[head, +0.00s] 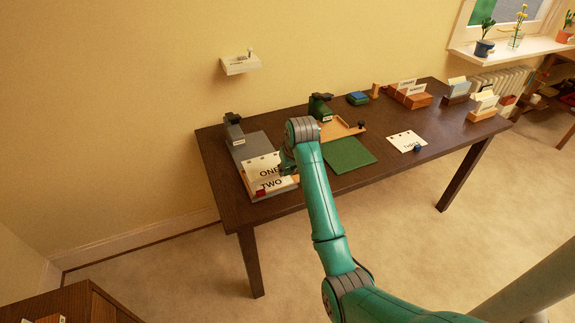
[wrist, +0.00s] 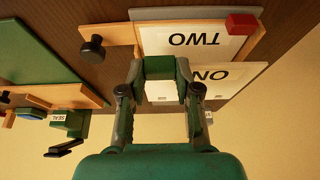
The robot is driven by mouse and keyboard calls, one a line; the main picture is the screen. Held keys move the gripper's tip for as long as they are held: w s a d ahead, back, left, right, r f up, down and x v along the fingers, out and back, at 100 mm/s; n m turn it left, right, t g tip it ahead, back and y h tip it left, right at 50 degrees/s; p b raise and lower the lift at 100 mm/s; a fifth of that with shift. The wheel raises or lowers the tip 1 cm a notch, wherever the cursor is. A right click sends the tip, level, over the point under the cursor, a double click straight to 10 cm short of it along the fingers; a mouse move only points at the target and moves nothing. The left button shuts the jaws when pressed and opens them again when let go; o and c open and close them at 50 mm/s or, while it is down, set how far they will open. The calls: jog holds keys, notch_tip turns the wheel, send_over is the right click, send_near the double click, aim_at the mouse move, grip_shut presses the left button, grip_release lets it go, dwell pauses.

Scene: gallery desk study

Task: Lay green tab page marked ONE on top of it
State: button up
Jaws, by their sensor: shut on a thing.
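The white page marked ONE (head: 258,164) is at my gripper (head: 287,166), over the left end of the desk. I cannot tell whether the pages touch.
A grey board with a dark stamp-like device (head: 233,130) stands behind the pages. A green mat (head: 348,153) lies to the right, with a wooden tray and green device (head: 319,107) behind. Page THREE (head: 400,139) lies farther right. Card holders (head: 410,97) line the back.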

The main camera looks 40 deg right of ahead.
aim_at(287, 183)
jog(key=shift+d+f, duration=0.1)
jog(key=shift+f, duration=2.3)
jog(key=o, duration=1.1)
jog(key=shift+o, duration=0.2)
jog(key=v, duration=1.2)
